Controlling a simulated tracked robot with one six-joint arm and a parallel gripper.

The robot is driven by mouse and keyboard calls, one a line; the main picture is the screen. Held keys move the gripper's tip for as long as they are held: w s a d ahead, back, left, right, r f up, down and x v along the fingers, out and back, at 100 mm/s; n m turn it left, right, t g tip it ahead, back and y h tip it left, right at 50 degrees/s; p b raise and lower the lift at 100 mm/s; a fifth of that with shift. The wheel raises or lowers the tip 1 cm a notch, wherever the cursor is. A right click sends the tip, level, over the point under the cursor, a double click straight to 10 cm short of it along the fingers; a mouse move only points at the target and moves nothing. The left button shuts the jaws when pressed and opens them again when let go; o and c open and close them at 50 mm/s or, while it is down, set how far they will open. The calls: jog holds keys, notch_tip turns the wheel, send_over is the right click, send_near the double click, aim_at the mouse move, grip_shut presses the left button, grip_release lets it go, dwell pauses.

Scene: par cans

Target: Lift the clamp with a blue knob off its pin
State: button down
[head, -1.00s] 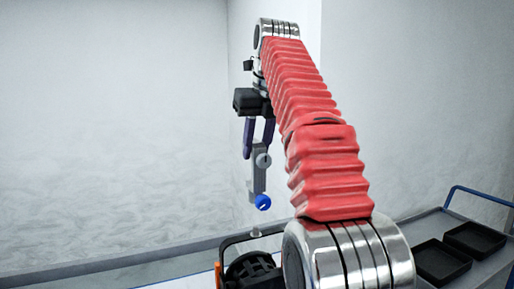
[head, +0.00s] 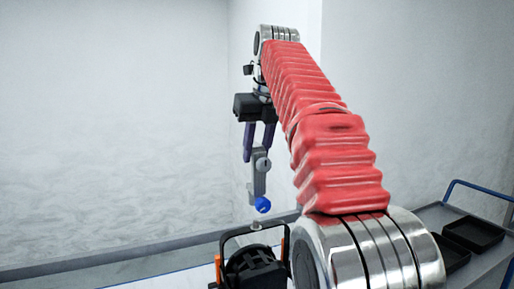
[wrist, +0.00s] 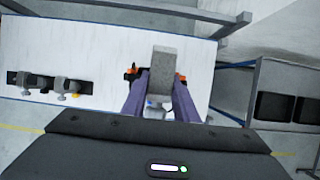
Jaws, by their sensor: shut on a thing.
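The grey clamp with a blue knob (head: 262,204) hangs below my gripper (head: 259,153) in the head view, above the black par can. My gripper's two purple fingers are shut on the clamp's upper part. The grey clamp body (wrist: 163,65) shows between the fingers in the wrist view, over the par can. A small pale pin (head: 255,226) stands on top of the par can's black bracket in the head view, with a gap between it and the knob. The par can (head: 254,265) has orange side parts and is partly hidden by my arm.
In the wrist view, two more grey clamps (wrist: 47,82) sit on a dark rail at the left of the white table (wrist: 110,50). A grey cart (wrist: 262,90) with black trays (wrist: 274,106) stands at the right.

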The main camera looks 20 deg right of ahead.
aim_at(256, 176)
jog(key=shift+f, duration=1.4)
